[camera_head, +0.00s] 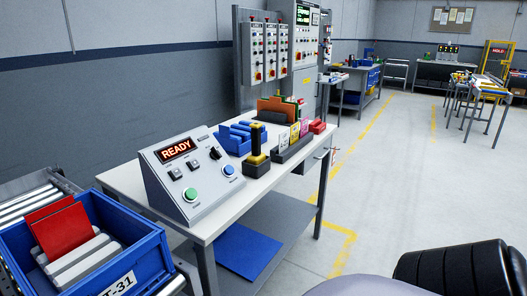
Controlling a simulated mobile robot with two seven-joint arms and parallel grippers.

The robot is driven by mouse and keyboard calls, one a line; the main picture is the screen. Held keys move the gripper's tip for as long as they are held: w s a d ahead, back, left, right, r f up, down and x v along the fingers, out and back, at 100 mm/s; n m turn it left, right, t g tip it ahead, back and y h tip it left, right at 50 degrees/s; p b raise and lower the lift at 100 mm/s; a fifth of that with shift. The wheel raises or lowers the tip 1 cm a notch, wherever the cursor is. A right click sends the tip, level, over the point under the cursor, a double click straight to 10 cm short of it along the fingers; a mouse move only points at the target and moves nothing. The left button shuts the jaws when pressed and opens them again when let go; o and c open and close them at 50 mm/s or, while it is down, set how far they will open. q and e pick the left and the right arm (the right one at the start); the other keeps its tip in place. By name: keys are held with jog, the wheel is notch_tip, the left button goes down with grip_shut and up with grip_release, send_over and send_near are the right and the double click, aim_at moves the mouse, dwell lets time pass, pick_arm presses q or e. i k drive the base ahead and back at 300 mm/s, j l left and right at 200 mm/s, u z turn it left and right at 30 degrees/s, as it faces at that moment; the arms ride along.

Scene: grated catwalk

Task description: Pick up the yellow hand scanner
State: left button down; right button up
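A black and yellow upright device (256,142), which looks like the yellow hand scanner, stands on the work table (225,222). Its lower end meets a dark block with yellow parts (257,164); I cannot tell whether they are separate pieces. It is right of the grey control box and in front of a blue slotted holder. Neither of my grippers can be made out in the head view.
The grey READY control box (191,174) fills the table's near left. A blue slotted holder (236,139) and a dark rack of coloured cards (291,147) stand close by. A blue bin (132,261) sits on rollers at lower left. Floor right of the table is clear.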

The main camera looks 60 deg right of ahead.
aim_at(257, 157)
jog(key=i+l, duration=0.1)
jog(key=l, duration=1.45)
